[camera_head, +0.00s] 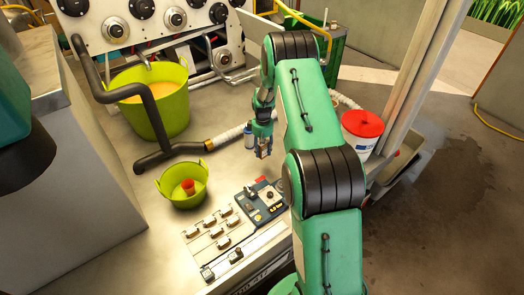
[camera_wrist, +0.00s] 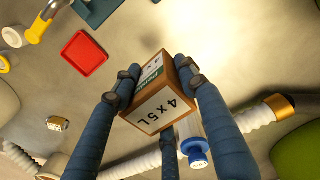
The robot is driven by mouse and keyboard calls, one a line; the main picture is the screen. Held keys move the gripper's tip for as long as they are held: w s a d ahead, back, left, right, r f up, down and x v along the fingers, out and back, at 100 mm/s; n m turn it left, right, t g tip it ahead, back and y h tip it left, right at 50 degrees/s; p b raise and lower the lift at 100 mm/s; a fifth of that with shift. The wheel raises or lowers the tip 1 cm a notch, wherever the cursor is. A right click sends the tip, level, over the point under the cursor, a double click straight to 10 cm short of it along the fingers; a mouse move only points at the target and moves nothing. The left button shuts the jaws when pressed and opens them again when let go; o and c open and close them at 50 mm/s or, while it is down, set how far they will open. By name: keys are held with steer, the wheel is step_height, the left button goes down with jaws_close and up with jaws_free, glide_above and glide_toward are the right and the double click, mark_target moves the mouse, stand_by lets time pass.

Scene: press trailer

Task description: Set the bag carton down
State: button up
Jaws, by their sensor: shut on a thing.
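The bag carton (camera_wrist: 158,97) is a small brown box with white and green label faces, one reading "4 x 5L". In the wrist view it sits between the blue fingers of my gripper (camera_wrist: 158,85), which is shut on it. In the head view my gripper (camera_head: 263,148) points down over the metal deck, to the right of the hose and behind the small control box. I cannot make out the carton clearly in that view. The wrist view does not show clearly how far it is above the deck.
A red square (camera_wrist: 85,53) shows at upper left. Green tubs (camera_head: 160,112) (camera_head: 184,196) stand left, a red-lidded bucket (camera_head: 362,127) right. Several small blocks (camera_head: 215,225) lie in front.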

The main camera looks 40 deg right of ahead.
steer(key=w+a, duration=0.3)
steer(key=a, duration=0.7)
steer(key=w+a+m, duration=0.1)
steer(key=w+a, duration=0.2)
steer(key=a, duration=0.7)
steer(key=shift+a+r+b, duration=0.15)
steer(key=shift+a+b, duration=0.05)
steer(key=shift+b, duration=0.25)
steer(key=shift+f+b, duration=0.4)
steer(key=shift+f, duration=2.75)
steer(key=shift+f, duration=1.85)
steer(key=shift+f+b, duration=0.1)
steer(key=shift+b, duration=0.25)
